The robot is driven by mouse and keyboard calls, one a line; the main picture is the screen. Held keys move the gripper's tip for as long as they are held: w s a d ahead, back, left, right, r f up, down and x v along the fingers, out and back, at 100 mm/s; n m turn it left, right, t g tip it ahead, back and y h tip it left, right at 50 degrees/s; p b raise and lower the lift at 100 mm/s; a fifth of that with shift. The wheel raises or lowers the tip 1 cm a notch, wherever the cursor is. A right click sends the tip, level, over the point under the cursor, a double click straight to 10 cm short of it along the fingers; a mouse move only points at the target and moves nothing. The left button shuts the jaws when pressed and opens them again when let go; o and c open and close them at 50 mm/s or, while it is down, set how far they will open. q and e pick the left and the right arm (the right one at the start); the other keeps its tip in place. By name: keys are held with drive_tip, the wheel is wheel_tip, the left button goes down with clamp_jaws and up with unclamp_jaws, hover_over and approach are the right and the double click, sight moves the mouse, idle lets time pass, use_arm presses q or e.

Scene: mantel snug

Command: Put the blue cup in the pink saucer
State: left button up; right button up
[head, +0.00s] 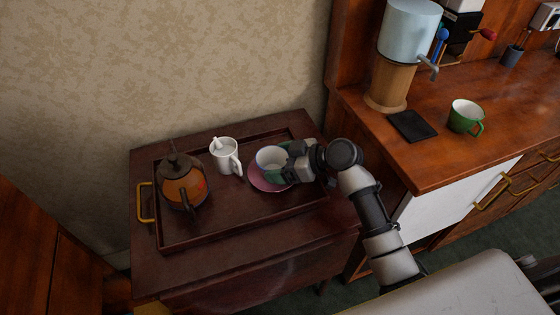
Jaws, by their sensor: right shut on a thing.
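The pink saucer (256,183) lies on the wooden tray, partly covered by the cup and my right gripper. A cup (268,157) with a pale inside is over the saucer and looks upright. Its outer colour is mostly hidden, so I cannot be sure it is the blue one. My right gripper (287,165) reaches in from the right and is shut on this cup at its right side. I cannot tell whether the cup's base touches the saucer. My left gripper is not in view.
The dark tray (205,240) with brass handles also holds a white mug (226,157) with something in it and an orange-and-brown pot (183,186). A counter at the right bears a green cup (464,116), a black mat (413,126) and a dispenser (408,35).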

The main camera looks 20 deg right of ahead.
drive_tip(key=o, duration=0.8)
drive_tip(key=v, duration=1.2)
